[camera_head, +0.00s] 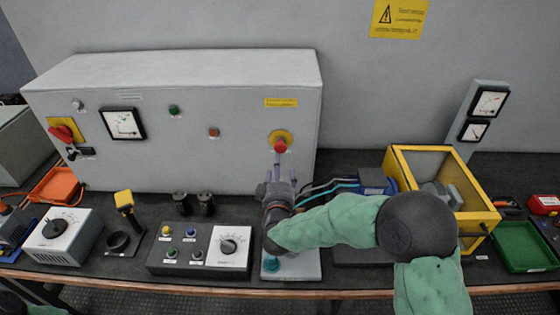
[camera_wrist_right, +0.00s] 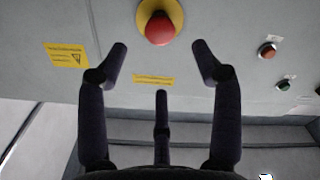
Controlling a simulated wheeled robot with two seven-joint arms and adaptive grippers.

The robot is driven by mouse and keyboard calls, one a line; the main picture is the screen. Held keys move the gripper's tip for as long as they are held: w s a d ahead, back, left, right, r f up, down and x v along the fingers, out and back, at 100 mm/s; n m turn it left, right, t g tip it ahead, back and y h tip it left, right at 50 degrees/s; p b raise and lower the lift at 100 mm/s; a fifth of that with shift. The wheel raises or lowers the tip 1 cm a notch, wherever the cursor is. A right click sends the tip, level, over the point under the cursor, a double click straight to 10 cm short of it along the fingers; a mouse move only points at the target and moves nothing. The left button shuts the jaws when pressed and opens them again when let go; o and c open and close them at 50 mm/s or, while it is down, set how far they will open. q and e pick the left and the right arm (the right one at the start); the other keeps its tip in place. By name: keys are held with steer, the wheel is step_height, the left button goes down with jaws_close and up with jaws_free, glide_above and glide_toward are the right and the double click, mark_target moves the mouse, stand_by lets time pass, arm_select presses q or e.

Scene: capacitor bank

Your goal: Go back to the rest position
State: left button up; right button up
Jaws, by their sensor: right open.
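My right arm reaches in from the right in the head view, wrapped in green cloth. My right gripper (camera_head: 281,172) is just below the red emergency stop button (camera_head: 280,146) on the front of the grey cabinet (camera_head: 200,165). In the right wrist view the right gripper (camera_wrist_right: 160,60) has its fingers spread wide, with nothing between them. The red button on its yellow disc (camera_wrist_right: 159,28) lies beyond the fingertips, apart from them. My left gripper does not show; a bit of green cloth is at the bottom left corner of the head view.
Below the cabinet stand a control box (camera_head: 200,250), a dial box (camera_head: 62,236) and a yellow-handled tool (camera_head: 125,203). A yellow frame (camera_head: 482,217) and a meter post (camera_head: 478,112) stand to the right. A green tray (camera_head: 523,247) is at the far right.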

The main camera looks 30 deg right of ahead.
steer(key=shift+v, duration=0.75)
